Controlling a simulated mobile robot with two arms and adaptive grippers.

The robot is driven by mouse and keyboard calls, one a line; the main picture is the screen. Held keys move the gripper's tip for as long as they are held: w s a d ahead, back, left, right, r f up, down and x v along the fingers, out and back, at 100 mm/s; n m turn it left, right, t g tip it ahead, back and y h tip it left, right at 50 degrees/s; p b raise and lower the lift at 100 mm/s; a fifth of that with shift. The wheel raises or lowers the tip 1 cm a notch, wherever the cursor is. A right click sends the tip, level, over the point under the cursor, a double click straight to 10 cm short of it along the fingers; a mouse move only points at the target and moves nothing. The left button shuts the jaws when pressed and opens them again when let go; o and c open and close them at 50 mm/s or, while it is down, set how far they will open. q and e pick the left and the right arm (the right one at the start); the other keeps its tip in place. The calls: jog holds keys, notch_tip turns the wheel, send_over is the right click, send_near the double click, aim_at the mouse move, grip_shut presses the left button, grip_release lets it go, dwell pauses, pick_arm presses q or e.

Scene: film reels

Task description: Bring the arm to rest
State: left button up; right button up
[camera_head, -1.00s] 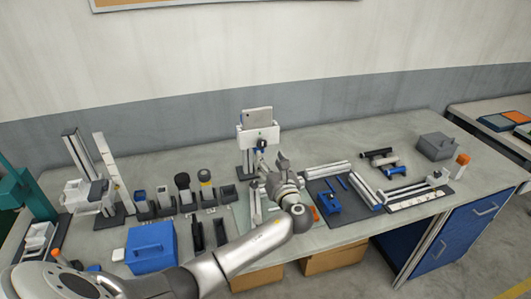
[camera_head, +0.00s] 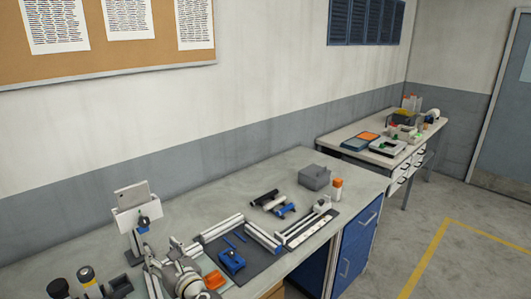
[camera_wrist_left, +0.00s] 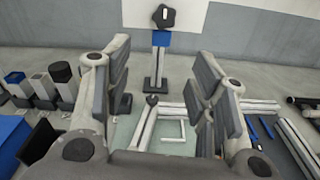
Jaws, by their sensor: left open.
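My right gripper is not in view.
A second bench (camera_head: 352,130) is farther right.

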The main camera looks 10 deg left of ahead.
pick_arm(q)
jog(key=s+d+f+n+g+h, duration=0.3)
jog(key=s+f+n+h, duration=0.1)
jog(key=s+f+n, duration=0.4)
jog(key=s+d+f+n+g+h, duration=0.2)
jog(key=s+d+f+n+h, duration=0.15)
jog(key=s+f+n, duration=0.5)
jog(key=s+d+r+n+g+h, duration=0.1)
jog(key=s+d+n+h, duration=0.3)
jog(key=s, duration=0.5)
jog(key=s+d+r+n+g+h, duration=0.25)
jog(key=s+n, duration=0.25)
jog(key=s, duration=0.4)
notch_tip(320, 180, down, 34)
jog(key=s+b, duration=0.1)
jog(key=b, duration=0.7)
jog(key=s+a+f+g+b, duration=0.1)
jog(key=s+f+b, duration=0.2)
jog(key=s+f, duration=0.5)
jog(key=s+a+f+g+b, duration=0.1)
jog(key=s+a+f+b, duration=0.1)
jog(key=s+f, duration=0.7)
notch_tip(320, 180, down, 7)
jog(key=shift+r+y+b, duration=0.15)
jog(key=shift+y+b, duration=0.25)
jog(key=shift+b, duration=0.35)
